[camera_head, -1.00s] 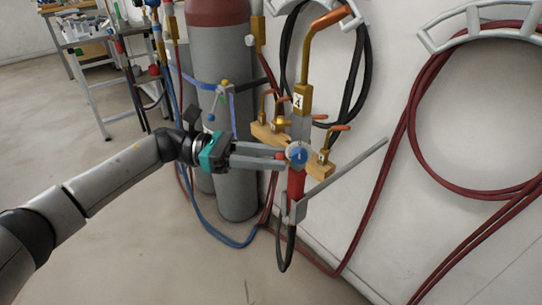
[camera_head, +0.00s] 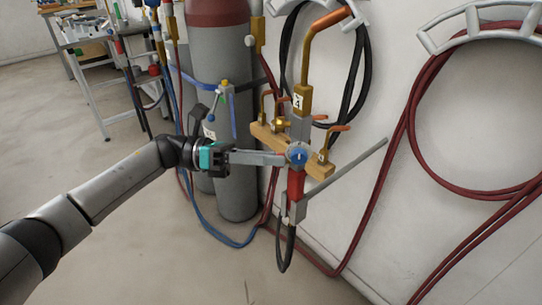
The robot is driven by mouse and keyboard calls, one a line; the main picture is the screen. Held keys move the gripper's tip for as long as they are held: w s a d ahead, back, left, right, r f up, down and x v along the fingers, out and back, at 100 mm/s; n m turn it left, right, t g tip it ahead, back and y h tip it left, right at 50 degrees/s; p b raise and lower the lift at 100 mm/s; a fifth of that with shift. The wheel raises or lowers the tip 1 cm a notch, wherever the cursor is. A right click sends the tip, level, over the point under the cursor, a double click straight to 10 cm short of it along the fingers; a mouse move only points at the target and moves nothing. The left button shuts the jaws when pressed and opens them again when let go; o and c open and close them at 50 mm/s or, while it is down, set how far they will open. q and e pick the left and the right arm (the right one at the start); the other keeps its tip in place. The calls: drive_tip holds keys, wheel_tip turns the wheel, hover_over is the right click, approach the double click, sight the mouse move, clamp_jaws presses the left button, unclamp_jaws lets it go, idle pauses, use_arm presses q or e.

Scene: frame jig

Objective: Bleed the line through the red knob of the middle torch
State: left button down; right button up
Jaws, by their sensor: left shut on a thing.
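The torch in front of me stands upright, with a copper neck (camera_head: 309,50), a brass collar with a white label (camera_head: 303,99) and a red handle section (camera_head: 295,184). The gripper is rolled so that one finger mostly covers the other. My right gripper is not in view.
A brass-coloured bar with small copper-tipped nozzles (camera_head: 318,164) crosses behind the torch. A grey rod (camera_head: 347,172) sticks out to the right. A grey cylinder (camera_head: 236,180) stands behind my gripper. Red hoses (camera_head: 407,150) hang on the right wall; open floor lies at the lower left.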

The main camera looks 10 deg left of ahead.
use_arm(q)
drive_tip(key=c, duration=0.6)
unclamp_jaws()
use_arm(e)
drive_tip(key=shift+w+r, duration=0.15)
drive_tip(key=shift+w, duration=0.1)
use_arm(q)
drive_tip(key=s+a, duration=0.1)
drive_tip(key=a, duration=1.4)
drive_tip(key=shift+f, duration=0.4)
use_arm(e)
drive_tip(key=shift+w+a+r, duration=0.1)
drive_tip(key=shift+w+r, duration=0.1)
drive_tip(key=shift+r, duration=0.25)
use_arm(q)
drive_tip(key=shift+a, duration=0.1)
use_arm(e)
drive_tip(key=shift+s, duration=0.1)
